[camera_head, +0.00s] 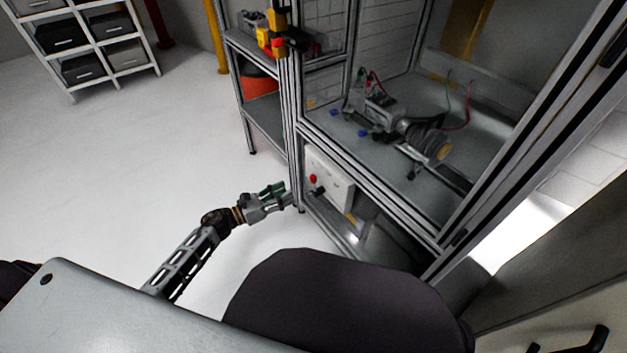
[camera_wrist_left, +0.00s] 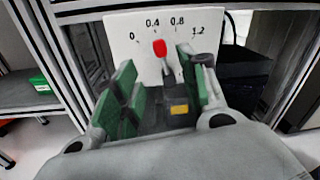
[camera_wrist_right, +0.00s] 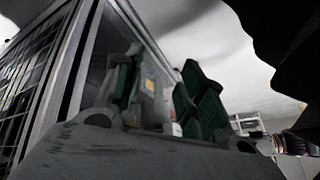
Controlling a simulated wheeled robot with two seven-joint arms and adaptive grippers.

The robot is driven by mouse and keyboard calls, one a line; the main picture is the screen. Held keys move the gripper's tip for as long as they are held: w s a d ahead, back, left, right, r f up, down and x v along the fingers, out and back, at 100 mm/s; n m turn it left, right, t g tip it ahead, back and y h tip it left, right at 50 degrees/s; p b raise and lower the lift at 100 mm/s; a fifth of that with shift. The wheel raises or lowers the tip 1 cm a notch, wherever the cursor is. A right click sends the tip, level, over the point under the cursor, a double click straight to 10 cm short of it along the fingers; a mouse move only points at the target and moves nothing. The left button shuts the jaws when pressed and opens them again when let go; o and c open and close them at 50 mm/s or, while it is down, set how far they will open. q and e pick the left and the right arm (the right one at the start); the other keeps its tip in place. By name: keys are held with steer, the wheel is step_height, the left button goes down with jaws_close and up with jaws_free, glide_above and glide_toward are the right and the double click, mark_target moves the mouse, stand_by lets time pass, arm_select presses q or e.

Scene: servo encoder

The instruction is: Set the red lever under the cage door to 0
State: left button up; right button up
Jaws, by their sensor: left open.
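The red lever knob (camera_wrist_left: 159,47) sits on a dark stem in front of a white panel (camera_wrist_left: 122,42) marked 0, 0.4, 0.8 and 1.2. In the left wrist view the knob shows just below and between the 0.4 and 0.8 marks. In the head view the red knob (camera_head: 313,178) is on the panel low in the cage frame, below the work deck. My left gripper (camera_wrist_left: 158,82) is open, with green pads either side of the lever in the picture; contact cannot be told. In the head view it (camera_head: 284,192) is left of the panel. My right gripper (camera_wrist_right: 165,85) is open and points upward.
The cage's aluminium posts (camera_head: 291,120) stand close to my left gripper. A motor rig with a coil (camera_head: 433,146) is on the deck above. A shelf with grey bins (camera_head: 83,68) stands far left. The floor (camera_head: 130,150) left of the cage is clear.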

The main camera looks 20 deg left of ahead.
mark_target(313, 179)
arm_select(q)
steer(key=b+x, duration=0.2)
steer(key=x, duration=0.9)
steer(key=shift+w+d, duration=0.4)
arm_select(e)
steer(key=shift+m+t+y, duration=0.3)
steer(key=shift+t, duration=0.1)
steer(key=shift+a+f, duration=0.25)
steer(key=shift+f, duration=0.95)
steer(key=shift+a+f, duration=0.2)
steer(key=shift+f, duration=0.95)
arm_select(q)
jaws_close()
arm_select(e)
steer(key=shift+w+r, duration=0.15)
steer(key=shift+w, duration=0.05)
